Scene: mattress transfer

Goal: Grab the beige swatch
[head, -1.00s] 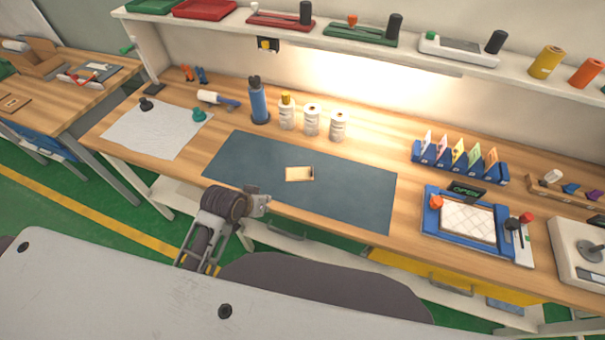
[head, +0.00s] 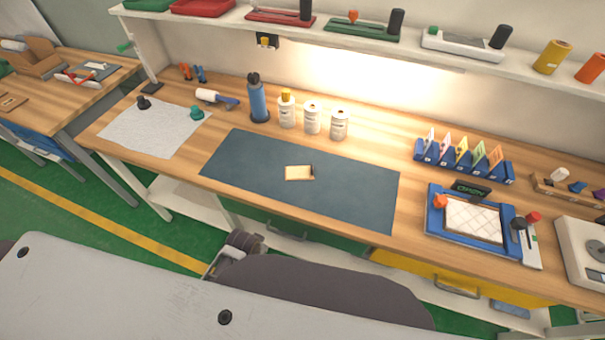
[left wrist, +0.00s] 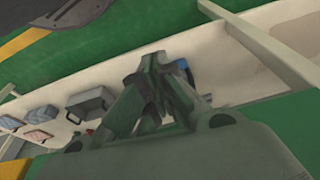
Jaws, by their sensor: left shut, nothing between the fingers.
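The beige swatch (head: 299,172) is a small flat rectangle with a dark bit at its right end. It lies on the dark blue-grey mat (head: 345,200) in the middle of the bench, with nothing holding it. My left gripper (left wrist: 158,62) is shut and empty in the left wrist view, below the bench top. In the head view only a part of my left arm shows in front of the bench edge, and its fingers are hidden. The swatch is not in the left wrist view. My right gripper is in neither view.
A blue bottle (head: 257,100) and several white containers stand behind the mat. A blue rack (head: 463,160) of colored cards and a blue tray (head: 433,222) are on the right. The mat around the swatch is clear. Boxes (left wrist: 90,102) sit on a lower shelf.

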